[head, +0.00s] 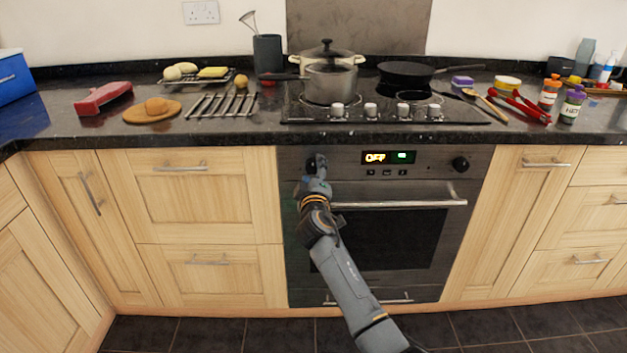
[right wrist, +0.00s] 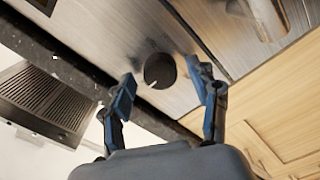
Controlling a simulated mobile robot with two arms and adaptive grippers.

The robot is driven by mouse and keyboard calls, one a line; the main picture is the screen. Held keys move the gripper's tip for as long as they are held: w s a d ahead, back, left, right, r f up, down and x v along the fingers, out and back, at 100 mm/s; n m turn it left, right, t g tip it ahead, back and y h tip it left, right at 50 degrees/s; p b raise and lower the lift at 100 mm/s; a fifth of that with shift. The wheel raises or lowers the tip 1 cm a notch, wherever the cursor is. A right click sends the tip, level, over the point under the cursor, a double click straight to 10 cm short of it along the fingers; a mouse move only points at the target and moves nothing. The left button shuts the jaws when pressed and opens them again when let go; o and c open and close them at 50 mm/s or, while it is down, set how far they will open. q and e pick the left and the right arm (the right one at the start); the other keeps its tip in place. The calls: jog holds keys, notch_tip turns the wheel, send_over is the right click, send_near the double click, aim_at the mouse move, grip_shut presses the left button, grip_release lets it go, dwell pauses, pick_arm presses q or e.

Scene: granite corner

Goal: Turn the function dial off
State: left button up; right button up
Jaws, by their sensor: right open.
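The oven front (head: 430,172) has a dark round dial at its left (head: 310,165), partly hidden by my right gripper, and another dial (head: 460,164) at its right. The display (head: 388,157) between them is lit and reads "OFF", with a small green sign beside it. My right gripper (head: 318,170) is at the left dial. In the right wrist view, the dial (right wrist: 159,72) with a short white mark lies between the two open fingers (right wrist: 160,80), with a gap on each side. My left gripper is not in view.
The oven handle (head: 400,203) runs below the panel, close to my right arm. The dark worktop edge (head: 200,137) juts above it. Hob knobs (head: 370,110), a lidded pot (head: 330,80) and a frying pan (head: 405,72) stand above. The floor in front is clear.

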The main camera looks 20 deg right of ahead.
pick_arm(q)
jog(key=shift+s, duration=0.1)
pick_arm(e)
jog(key=v, duration=1.1)
jog(key=shift+s, duration=0.35)
jog(key=shift+a, duration=0.1)
